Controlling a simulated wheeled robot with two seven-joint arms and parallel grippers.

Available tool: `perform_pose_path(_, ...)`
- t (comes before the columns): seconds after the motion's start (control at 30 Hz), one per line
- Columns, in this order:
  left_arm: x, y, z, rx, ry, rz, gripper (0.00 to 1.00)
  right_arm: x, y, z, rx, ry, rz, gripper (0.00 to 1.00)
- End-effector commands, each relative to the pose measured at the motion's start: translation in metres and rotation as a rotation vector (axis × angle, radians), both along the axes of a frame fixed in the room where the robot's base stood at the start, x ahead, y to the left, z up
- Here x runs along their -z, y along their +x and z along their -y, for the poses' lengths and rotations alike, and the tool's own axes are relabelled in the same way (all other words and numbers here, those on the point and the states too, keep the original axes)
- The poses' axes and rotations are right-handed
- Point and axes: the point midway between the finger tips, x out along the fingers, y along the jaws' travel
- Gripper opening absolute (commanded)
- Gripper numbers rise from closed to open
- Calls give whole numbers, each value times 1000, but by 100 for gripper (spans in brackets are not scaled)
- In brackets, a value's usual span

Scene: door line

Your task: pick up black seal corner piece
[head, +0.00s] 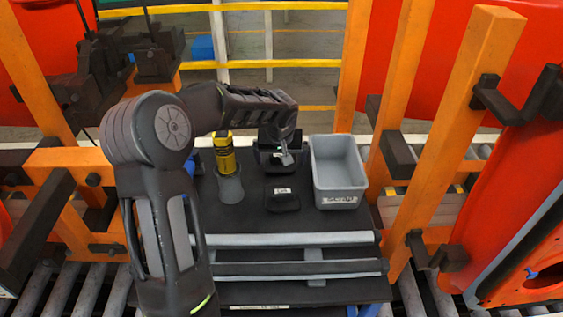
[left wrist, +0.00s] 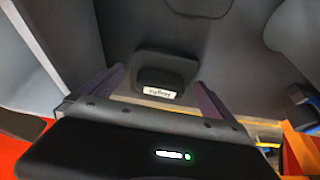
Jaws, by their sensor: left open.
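My left arm reaches across the black work surface from the left. A flat black item (head: 283,203) with a small label lies in front of the bin. My right gripper is not shown.
A grey scrap bin (head: 338,178) stands right of the black bin. A yellow cylinder (head: 225,155) stands to the left, beside my arm. Orange posts (head: 445,150) and red door panels flank the right side. Pale rails (head: 290,239) run along the front of the work surface.

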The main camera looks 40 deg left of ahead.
Motion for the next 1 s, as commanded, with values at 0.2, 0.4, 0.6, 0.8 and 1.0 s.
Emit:
perform_pose_path(0.2,0,0,0,0,0,0,84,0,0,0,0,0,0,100)
perform_pose_path(0.4,0,0,0,0,0,0,68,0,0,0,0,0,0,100)
perform_pose_path(0.6,0,0,0,0,0,0,52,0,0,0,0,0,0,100)
perform_pose_path(0.8,0,0,0,0,1,1,39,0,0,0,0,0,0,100)
perform_pose_path(1.0,-1,0,0,0,1,1,39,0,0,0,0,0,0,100)
